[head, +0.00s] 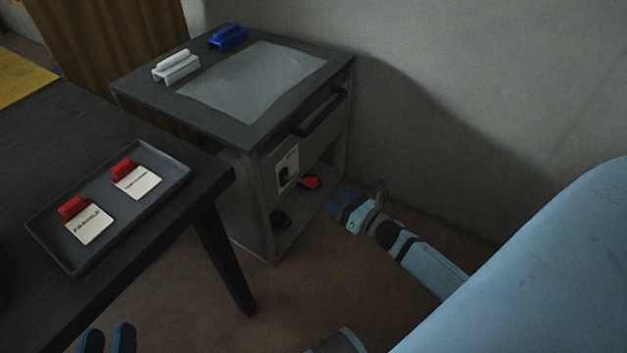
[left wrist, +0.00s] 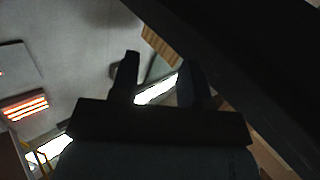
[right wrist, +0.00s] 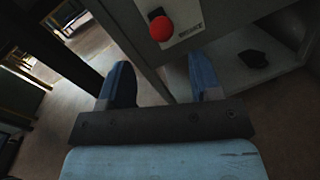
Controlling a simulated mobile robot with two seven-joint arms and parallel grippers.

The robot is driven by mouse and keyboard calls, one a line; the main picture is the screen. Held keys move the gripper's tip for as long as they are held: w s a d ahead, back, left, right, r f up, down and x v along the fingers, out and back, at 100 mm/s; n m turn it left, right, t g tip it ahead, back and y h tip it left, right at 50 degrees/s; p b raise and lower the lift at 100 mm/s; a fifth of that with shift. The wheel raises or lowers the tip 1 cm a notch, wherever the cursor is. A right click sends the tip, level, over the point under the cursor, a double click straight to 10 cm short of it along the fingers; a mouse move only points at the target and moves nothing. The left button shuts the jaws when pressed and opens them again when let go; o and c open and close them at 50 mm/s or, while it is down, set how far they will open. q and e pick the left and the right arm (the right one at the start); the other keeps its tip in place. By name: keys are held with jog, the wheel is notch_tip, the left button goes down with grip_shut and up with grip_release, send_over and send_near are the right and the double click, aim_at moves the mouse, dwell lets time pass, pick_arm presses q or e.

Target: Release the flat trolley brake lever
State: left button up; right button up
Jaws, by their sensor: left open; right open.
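The brake lever has a red knob (head: 311,182) and a dark pivot on a pale label plate (head: 287,167), at the right side of the dark trolley (head: 262,140). In the right wrist view the red knob (right wrist: 161,29) shows just beyond and above my fingers, beside the plate (right wrist: 186,22) with partly legible lettering. My right gripper (head: 340,206) is open and empty, close to the knob but apart from it; its spread fingers also show in the right wrist view (right wrist: 163,85). My left gripper (head: 106,340) is open and empty at the lower left, beside the table.
A dark table (head: 130,105) stands left of the trolley, with a tray (head: 48,240) holding two red-clipped cards. A white clip (head: 176,68), a blue clip (head: 229,38) and a clear sheet (head: 255,82) lie on the trolley top. A grey wall (head: 450,90) stands behind; floor is open in front.

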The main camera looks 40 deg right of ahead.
aim_at(316, 184)
jog(key=b+x, duration=0.1)
jog(key=x, duration=0.7)
jog(key=shift+w, duration=0.2)
jog(key=shift+w+a, duration=0.15)
jog(key=shift+w, duration=0.45)
pick_arm(q)
jog(key=r, duration=0.1)
jog(key=d+r+t+h, duration=0.1)
jog(key=r, duration=0.1)
pick_arm(e)
jog(key=shift+w, duration=0.1)
jog(key=shift+c, duration=0.4)
